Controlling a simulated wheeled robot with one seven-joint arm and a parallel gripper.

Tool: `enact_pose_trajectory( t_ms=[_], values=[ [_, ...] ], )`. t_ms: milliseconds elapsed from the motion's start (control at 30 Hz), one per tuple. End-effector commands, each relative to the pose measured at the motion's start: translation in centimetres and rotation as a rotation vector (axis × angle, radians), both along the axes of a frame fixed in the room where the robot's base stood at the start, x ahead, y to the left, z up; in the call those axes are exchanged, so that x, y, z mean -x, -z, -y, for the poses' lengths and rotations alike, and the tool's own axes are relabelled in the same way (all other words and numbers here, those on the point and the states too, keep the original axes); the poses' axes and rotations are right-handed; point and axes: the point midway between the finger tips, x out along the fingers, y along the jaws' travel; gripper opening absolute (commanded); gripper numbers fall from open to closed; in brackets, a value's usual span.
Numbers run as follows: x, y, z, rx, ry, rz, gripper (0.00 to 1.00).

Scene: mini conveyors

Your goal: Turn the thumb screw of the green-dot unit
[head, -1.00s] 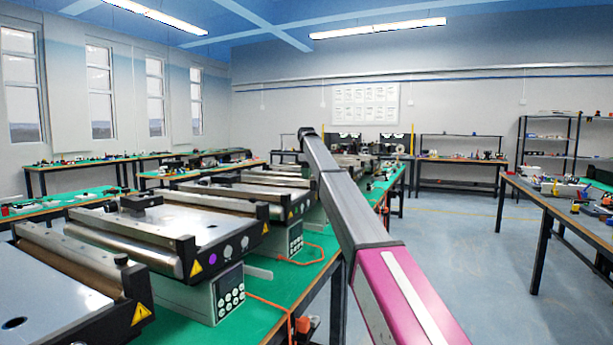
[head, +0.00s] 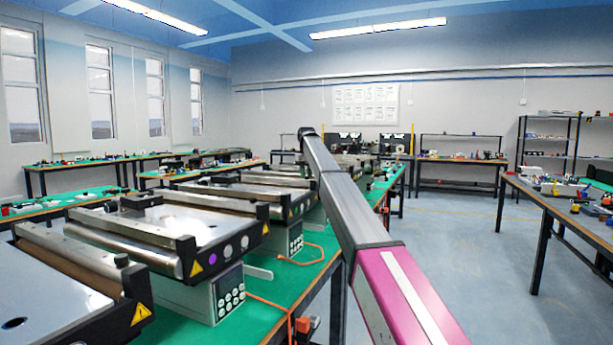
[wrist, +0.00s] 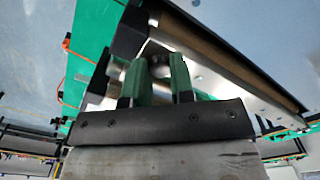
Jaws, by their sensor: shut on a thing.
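In the wrist view my gripper (wrist: 160,78) has two green fingers shut on a dark round thumb screw (wrist: 160,62). The screw sits at the edge of a mini conveyor (wrist: 222,72) with a metal roller and a pale plate. Its lower part is hidden by the fingers and gripper body. No green dot shows in either view, so I cannot tell that unit's marking. In the head view my arm reaches away down the bench, and the gripper is hidden there.
Several mini conveyors (head: 150,240) stand in a row on a green bench (head: 262,318). The nearer one has a purple dot (head: 212,259) and a keypad box (head: 228,295). An orange cable (head: 268,302) lies at the bench edge. The floor (head: 450,250) on the right is clear.

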Motion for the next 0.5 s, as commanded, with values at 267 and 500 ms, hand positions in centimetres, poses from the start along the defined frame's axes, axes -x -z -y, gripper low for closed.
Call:
enact_pose_trajectory(
  t_ms=[267,500],
  values=[
    [-0.02,-0.04,-0.01,0.0,0.262,0.001,0.0],
    [-0.01,-0.04,0.0,0.0,0.489,0.001,0.0]
  ],
)
